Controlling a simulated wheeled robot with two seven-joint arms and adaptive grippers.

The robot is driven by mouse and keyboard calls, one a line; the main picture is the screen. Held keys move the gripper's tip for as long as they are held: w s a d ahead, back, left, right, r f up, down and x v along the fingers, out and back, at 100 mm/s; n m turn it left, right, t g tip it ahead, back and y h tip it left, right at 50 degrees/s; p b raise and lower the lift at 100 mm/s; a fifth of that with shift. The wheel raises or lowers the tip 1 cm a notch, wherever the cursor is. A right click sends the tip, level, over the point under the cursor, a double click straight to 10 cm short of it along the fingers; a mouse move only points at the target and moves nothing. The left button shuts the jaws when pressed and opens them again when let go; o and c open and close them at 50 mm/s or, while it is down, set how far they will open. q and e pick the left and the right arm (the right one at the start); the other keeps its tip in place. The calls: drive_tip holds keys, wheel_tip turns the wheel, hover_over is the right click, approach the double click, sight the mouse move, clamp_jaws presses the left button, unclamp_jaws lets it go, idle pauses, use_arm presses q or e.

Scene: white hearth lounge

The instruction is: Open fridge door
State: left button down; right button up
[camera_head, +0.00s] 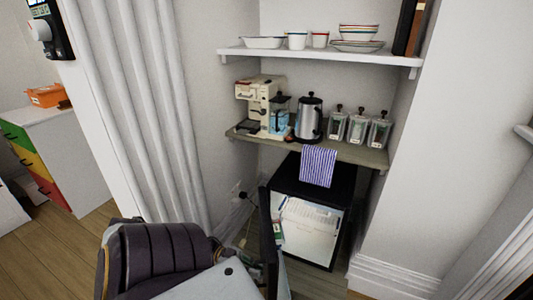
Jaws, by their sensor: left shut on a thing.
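The small black fridge (335,188) stands on the floor in the alcove under the lower shelf. Its door (268,235) is swung open and seen nearly edge-on at the fridge's left side, so the white interior (308,228) shows. My left gripper (256,268) is shut on the fridge door at its outer side, low in the view. My own arm hides much of the gripper, and the exact grip on the door is hard to see. My right gripper is not in view.
A striped cloth (318,166) hangs from the lower shelf (363,154) over the fridge's top. The shelf bears a coffee maker (262,103), a kettle (309,118) and jars (357,127). Walls flank the alcove. A cord lies left of the door.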

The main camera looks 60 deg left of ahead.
use_arm(q)
drive_tip(key=shift+s+a, duration=1.15)
drive_tip(key=shift+s, duration=0.1)
drive_tip(key=c, duration=1.5)
unclamp_jaws()
drive_tip(key=shift+r, duration=0.1)
drive_tip(key=shift+r, duration=0.1)
